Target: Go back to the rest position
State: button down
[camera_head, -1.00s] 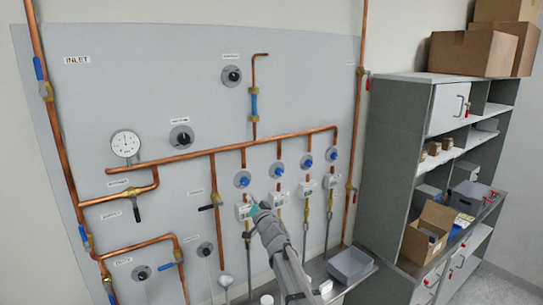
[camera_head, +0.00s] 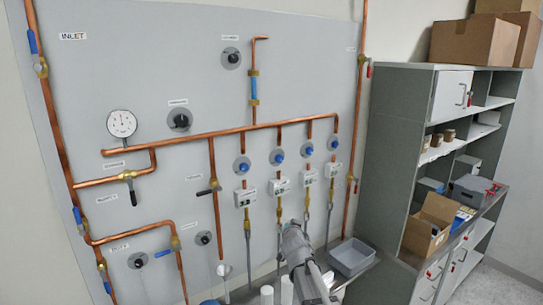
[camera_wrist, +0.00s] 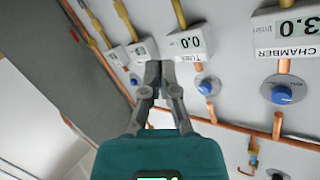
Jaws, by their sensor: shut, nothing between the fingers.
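My gripper (camera_wrist: 154,75) is shut and empty in the wrist view, with its two grey fingertips together in front of the panel. White digital gauges show beyond it, one reading 0.0 (camera_wrist: 189,43) and one labelled CHAMBER (camera_wrist: 284,30). In the head view my arm rises from the bottom, right of centre, below the row of gauges. The gripper itself is hard to make out there, foreshortened or hidden by the arm.
A grey wall panel (camera_head: 90,75) carries copper pipes (camera_head: 215,134), a round dial (camera_head: 121,123) and blue knobs (camera_head: 278,156). A grey bin (camera_head: 351,256) stands right of my arm. A shelf unit (camera_head: 391,150) with an open cardboard box (camera_head: 428,228) stands farther right.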

jog(key=s+d+f+g+h+b, duration=0.1)
jog(key=s+d+f+g+b, duration=0.3)
jog(key=s+f, duration=0.4)
jog(key=s+d+f+g+h+b, duration=0.15)
jog(key=s+d+f+g, duration=0.3)
jog(key=f, duration=0.45)
jog(key=s+d+f+n+g+y+b, duration=0.1)
jog(key=s+f+n+g+b, duration=0.1)
jog(key=s+f, duration=0.3)
jog(key=s+d+f+n+g+y+b, duration=0.1)
jog(key=s+f+g+b, duration=0.3)
jog(key=s, duration=0.9)
jog(key=shift+s+f+n+g, duration=0.4)
jog(key=shift+f+n+g, duration=0.05)
jog(key=shift+f+n, duration=0.05)
dwell(0.9)
